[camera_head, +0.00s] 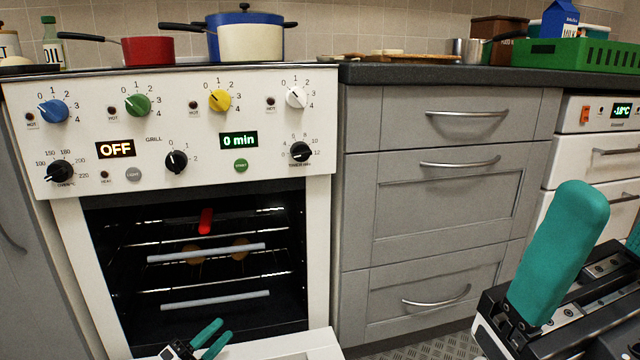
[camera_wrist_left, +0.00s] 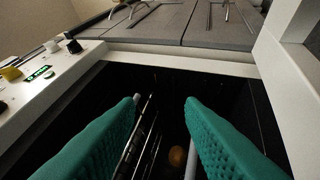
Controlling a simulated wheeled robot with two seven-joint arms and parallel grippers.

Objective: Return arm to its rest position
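My left gripper (camera_head: 222,331) is low in front of the open oven, above its lowered door (camera_head: 290,347). In the left wrist view its two teal fingers (camera_wrist_left: 162,102) stand apart with nothing held between them, and the dark oven inside shows behind. My right gripper (camera_head: 610,215) is large and close at the lower right. One teal finger shows whole, and part of a second shows at the picture's edge, apart from it. I see nothing held there.
The oven racks (camera_head: 205,252) hold a red item (camera_head: 206,220) and brownish round items (camera_head: 240,248). Grey drawers (camera_head: 450,200) stand right of the oven. On top are a red pan (camera_head: 147,50), a cream pot (camera_head: 250,42) and a green crate (camera_head: 570,53).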

